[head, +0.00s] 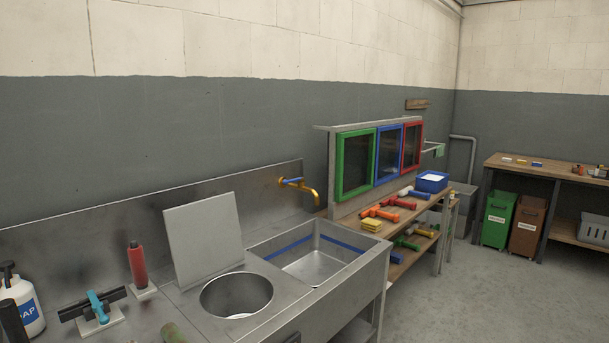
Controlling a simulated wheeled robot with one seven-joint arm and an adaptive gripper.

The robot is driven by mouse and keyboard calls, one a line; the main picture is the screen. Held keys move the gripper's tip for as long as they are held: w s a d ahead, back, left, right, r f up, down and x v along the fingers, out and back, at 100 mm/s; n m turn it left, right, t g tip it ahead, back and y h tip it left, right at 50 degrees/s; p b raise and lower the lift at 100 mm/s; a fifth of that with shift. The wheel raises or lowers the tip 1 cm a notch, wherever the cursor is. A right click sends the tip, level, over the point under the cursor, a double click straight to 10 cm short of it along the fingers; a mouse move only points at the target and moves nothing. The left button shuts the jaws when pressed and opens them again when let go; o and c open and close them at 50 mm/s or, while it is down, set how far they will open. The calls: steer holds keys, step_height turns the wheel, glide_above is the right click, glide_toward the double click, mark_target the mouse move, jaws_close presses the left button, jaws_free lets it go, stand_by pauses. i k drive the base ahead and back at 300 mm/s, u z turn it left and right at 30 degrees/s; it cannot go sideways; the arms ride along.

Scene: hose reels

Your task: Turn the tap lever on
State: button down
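The tap (311,190) is a brass-coloured spout on the steel wall panel behind the sink. It reaches out to the right and bends down over the basin. Its blue lever (291,180) lies along the top of the tap body, close to the panel. The rectangular sink basin (318,265) below has a blue line around its inside, and no water stream shows.
A round bin opening (236,296) with a raised grey lid (203,238) is left of the sink. A red cylinder (137,264), a blue-handled tool (98,307) and a soap bottle (22,305) stand further left. Coloured nozzles (380,213) lie on the bench at right.

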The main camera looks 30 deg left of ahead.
mark_target(285, 181)
steer(key=z, duration=0.05)
steer(key=i, duration=0.7)
steer(key=u, duration=0.8)
steer(key=i, duration=0.6)
steer(key=u, duration=0.7)
